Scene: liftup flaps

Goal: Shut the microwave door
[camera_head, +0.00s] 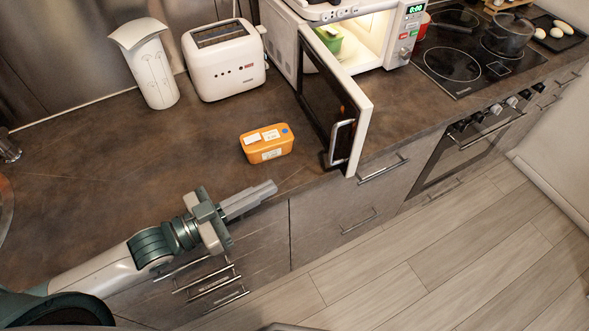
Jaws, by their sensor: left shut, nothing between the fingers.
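The white microwave (381,40) stands on the counter at the top, lit inside, with a green item (327,40) in its cavity. Its door (362,118) is wide open and juts toward the counter's front edge. The door's handle (341,142) is near its free end. My left gripper (270,188) is shut and empty. In the picture it is by the counter's front edge, below and left of the door's free end, apart from it. My right gripper is not in view.
An orange-yellow tub (266,144) sits on the counter left of the door. A white toaster (224,62) and a white canister (147,64) stand farther back. A black cooktop (466,64) with a pot (508,36) is at right. The left counter is mostly clear.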

